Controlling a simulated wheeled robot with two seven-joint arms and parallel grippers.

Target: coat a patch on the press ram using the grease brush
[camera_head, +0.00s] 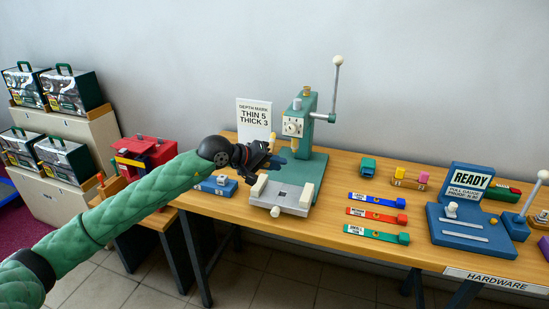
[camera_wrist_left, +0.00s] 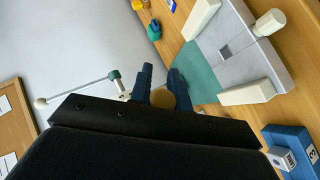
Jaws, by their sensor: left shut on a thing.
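The green press (camera_head: 305,120) stands on the wooden table, with a lever topped by a white knob at its right. Its ram (camera_head: 295,143) seems to be the short tan piece under the press head, close to my left gripper. My left gripper (camera_head: 276,161) is in front of the press column, above the grey bed (camera_head: 283,196). In the left wrist view its dark blue fingers (camera_wrist_left: 163,88) are shut on a round tan piece (camera_wrist_left: 163,99), seemingly the grease brush's handle. The bristles are hidden, and I cannot tell whether they touch the ram. My right gripper is not in view.
A "THIN 5 THICK 3" sign (camera_head: 254,118) stands behind the press. Blue, red and green strips (camera_head: 375,217) lie to its right, then a blue "READY" gauge (camera_head: 467,205). A blue block (camera_head: 216,186) sits left of the bed, under my left arm.

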